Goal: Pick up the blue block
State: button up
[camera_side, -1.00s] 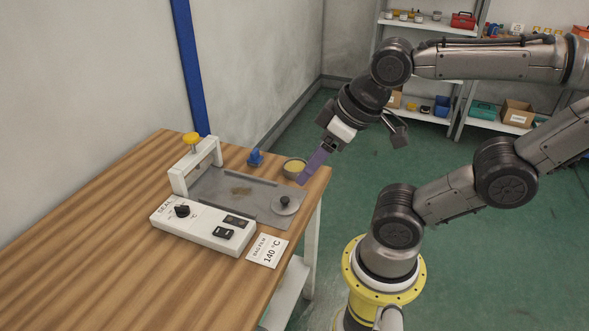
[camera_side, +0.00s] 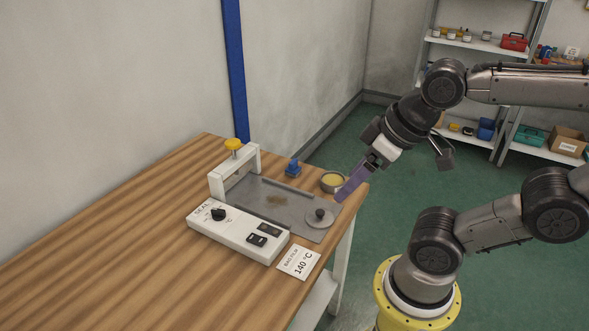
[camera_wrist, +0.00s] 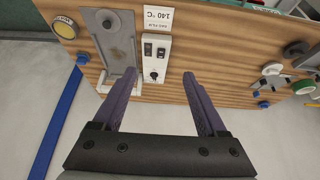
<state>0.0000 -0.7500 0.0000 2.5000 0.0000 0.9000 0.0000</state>
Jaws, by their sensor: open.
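The blue block (camera_side: 293,168) is small, with a knob-like top, and sits on the wooden table at the back edge of the grey metal plate. It also shows in the wrist view (camera_wrist: 82,58) at upper left, left of the plate and outside the span of my fingers. My gripper (camera_side: 345,193) has purple fingers and hangs tilted by the table's right corner, to the right of the block and apart from it. In the wrist view my gripper (camera_wrist: 155,85) is open, with nothing between its fingers.
A bowl with yellow contents (camera_side: 333,182) stands between the block and my gripper. The sealer (camera_side: 237,233) has a white arch with a yellow knob (camera_side: 233,144) left of the block. A round lid (camera_side: 320,217) and a card (camera_side: 299,262) lie nearby.

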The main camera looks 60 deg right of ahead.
jog(key=shift+o, duration=0.7)
